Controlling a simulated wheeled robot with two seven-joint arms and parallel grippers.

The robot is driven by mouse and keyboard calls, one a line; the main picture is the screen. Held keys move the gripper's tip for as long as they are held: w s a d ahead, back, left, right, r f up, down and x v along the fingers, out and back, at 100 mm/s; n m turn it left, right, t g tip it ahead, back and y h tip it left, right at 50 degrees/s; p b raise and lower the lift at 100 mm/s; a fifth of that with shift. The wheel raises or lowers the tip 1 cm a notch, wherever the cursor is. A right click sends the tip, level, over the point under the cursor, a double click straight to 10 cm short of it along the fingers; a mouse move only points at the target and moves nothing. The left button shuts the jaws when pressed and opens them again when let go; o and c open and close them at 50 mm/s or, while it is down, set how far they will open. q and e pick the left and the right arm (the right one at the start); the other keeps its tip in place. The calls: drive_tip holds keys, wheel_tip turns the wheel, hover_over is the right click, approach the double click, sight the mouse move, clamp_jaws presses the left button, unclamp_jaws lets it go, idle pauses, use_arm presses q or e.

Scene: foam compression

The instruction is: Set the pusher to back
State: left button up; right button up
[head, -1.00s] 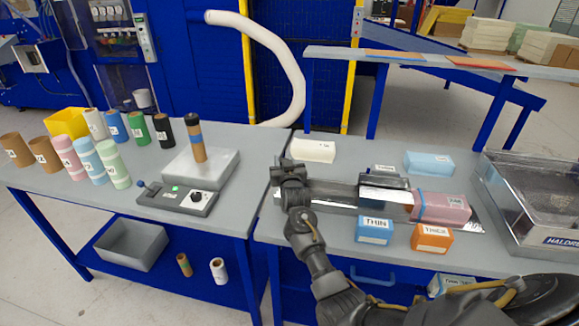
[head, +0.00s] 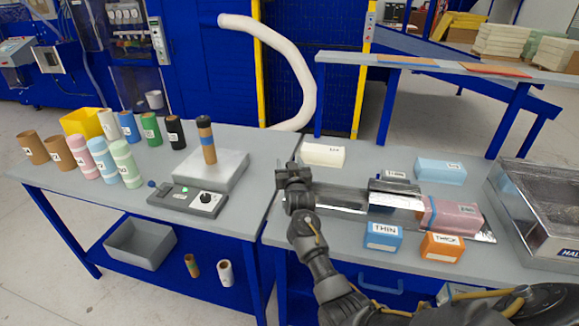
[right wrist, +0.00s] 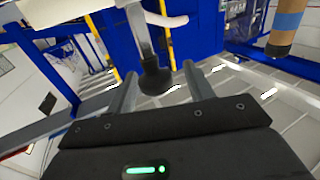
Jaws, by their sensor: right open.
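A shiny metal rail (head: 345,197) lies on the right bench, with a dark-topped metal piece (head: 395,187) partway along it. A pink foam block (head: 452,214) with a blue band sits at its right end. My right gripper (head: 293,180) is at the rail's left end. In the right wrist view the open fingers (right wrist: 160,72) stand on either side of a black knob (right wrist: 154,80) on a metal rod, apparently the pusher's handle. No finger visibly presses on it. The head view hides the knob behind the gripper. My left gripper is not in view.
A blue THIN box (head: 383,236) and an orange box (head: 441,246) stand in front of the rail. A white block (head: 323,155) and a light blue block (head: 440,170) lie behind it. A metal tray (head: 550,215) is at the right.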

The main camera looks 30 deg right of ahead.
drive_tip(key=b+v, duration=0.2)
drive_tip(key=v, duration=0.8)
drive_tip(key=shift+s+a, duration=0.3)
